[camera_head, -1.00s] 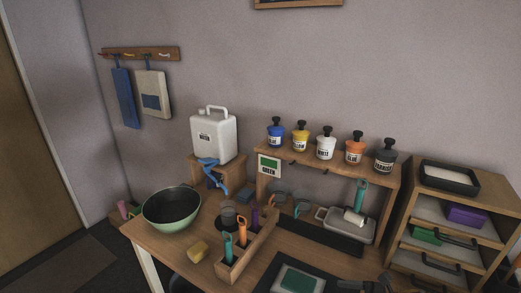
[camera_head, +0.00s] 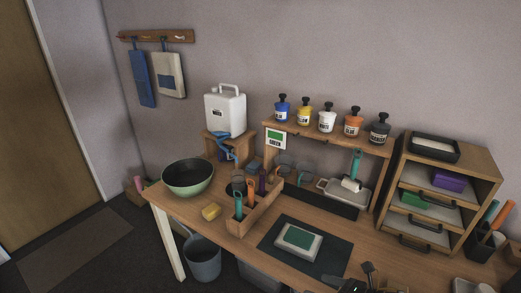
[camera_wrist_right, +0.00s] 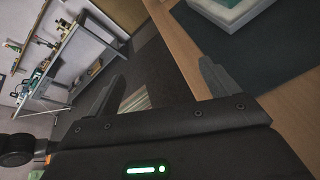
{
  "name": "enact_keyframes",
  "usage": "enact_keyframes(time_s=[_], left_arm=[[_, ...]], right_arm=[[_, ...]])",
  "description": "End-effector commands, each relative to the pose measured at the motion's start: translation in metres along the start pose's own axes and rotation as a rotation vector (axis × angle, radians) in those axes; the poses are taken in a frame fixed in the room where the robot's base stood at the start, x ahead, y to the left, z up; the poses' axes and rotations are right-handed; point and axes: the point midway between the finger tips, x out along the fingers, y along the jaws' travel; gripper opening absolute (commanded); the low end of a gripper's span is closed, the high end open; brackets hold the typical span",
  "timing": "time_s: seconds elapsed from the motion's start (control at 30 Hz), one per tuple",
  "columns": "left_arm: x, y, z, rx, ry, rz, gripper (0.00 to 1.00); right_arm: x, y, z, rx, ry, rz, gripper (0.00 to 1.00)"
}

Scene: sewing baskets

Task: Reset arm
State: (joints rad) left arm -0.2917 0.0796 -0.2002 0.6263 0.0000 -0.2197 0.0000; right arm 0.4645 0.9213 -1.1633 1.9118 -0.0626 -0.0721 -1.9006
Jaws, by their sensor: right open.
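My right gripper (camera_head: 354,281) shows at the bottom edge of the head view, by the front edge of the wooden bench (camera_head: 310,275). In the right wrist view its two fingers (camera_wrist_right: 162,75) stand wide apart with nothing between them. Below and beyond them are the bench edge and the dark floor. A pale block with a green top (camera_head: 298,239) lies on a dark mat (camera_head: 270,246), beyond the gripper; part of the block also shows in the right wrist view (camera_wrist_right: 226,10). My left gripper is in neither view.
A drawer unit (camera_head: 447,200) stands right. A grey bucket (camera_head: 203,262) is on the floor.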

Motion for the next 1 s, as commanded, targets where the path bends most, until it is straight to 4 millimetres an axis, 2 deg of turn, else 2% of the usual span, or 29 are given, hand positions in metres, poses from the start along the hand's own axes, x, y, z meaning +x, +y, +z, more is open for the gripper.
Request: enact_keyframes(time_s=[0.03, 0.17, 0.27, 0.37, 0.4, 0.5, 0.6, 0.7, 0.8, 0.97, 1.0], left_arm=[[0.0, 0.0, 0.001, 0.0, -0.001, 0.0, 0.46], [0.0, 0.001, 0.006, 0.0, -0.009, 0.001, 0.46], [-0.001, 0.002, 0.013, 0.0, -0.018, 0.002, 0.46], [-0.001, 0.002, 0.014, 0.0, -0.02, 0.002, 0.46], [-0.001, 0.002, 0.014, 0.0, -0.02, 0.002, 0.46], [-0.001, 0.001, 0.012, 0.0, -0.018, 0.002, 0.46], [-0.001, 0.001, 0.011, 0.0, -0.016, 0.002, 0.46], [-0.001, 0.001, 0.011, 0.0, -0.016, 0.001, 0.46], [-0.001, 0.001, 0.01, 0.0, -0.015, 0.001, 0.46], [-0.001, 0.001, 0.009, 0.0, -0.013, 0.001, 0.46], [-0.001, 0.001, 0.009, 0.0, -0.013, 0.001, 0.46]], right_arm=[[0.007, 0.011, -0.002, 0.088, -0.012, -0.012, 0.86], [0.022, 0.033, -0.003, 0.384, -0.056, -0.075, 0.86], [0.028, 0.049, -0.005, 0.69, -0.108, -0.142, 0.86], [0.022, 0.06, -0.012, 1.115, -0.194, -0.248, 0.86], [0.014, 0.061, -0.019, 1.32, -0.242, -0.306, 0.86], [-0.015, 0.059, -0.042, 1.784, -0.383, -0.462, 0.86], [-0.046, 0.057, -0.069, 2.125, -0.526, -0.606, 0.86], [-0.076, 0.059, -0.096, 2.383, -0.671, -0.736, 0.86], [-0.103, 0.064, -0.119, 2.571, -0.81, -0.854, 0.86], [-0.142, 0.075, -0.15, 2.785, -1.03, -1.02, 0.86], [-0.151, 0.079, -0.158, -2.709, 1.042, 1.017, 0.86]])
